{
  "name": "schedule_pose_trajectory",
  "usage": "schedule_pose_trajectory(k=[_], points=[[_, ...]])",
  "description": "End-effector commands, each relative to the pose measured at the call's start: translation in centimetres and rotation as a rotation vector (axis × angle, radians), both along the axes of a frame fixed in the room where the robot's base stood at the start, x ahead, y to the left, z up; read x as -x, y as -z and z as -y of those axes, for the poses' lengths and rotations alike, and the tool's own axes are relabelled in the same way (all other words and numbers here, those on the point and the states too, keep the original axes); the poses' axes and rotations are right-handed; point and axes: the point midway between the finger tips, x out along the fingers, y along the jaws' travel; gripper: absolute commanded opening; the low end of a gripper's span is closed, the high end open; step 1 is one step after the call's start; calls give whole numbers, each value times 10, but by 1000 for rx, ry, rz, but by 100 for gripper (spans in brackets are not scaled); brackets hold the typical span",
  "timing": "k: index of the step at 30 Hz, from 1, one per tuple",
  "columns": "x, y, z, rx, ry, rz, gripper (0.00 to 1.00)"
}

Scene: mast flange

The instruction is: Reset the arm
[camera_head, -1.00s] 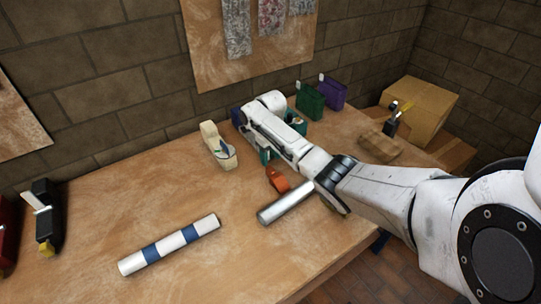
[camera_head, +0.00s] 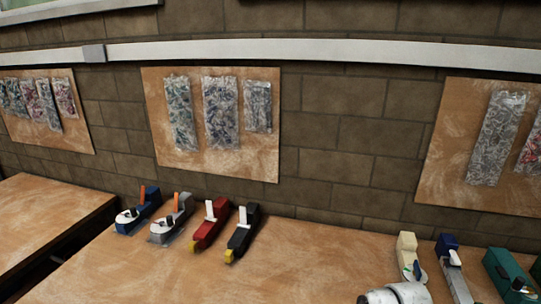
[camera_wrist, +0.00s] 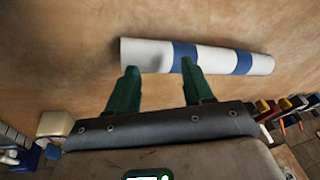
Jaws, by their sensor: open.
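My gripper (camera_wrist: 158,88) shows in the wrist view with its two green fingers apart and nothing between them. A white cylinder with blue bands (camera_wrist: 215,57) lies on the wooden table (camera_wrist: 60,55) just beyond the fingertips. The left fingertip appears close to the cylinder's edge; I cannot tell whether it touches. In the head view only a white part of my arm shows at the bottom edge, and my gripper and the cylinder are out of that picture.
On the table (camera_head: 300,270) in the head view stand several tools: a blue one (camera_head: 138,217), a grey one (camera_head: 170,224), a red one (camera_head: 212,226) and a black one (camera_head: 243,236). A cream tool (camera_head: 409,257) and a teal case (camera_head: 508,272) are at right. The middle is clear.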

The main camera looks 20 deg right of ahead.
Motion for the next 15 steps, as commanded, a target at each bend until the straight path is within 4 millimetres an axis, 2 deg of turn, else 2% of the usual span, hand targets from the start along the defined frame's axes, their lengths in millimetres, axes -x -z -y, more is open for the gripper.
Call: schedule_pose_trajectory(k=[1, 3, 6, 9, 15], points=[[13, 0, -27, -4, -24, 21, 51], [33, -5, -51, 3, -44, 48, 51], [65, -13, -73, 25, -64, 79, 51], [94, -24, -83, 53, -77, 103, 51], [139, -45, -85, 114, -99, 137, 51]])
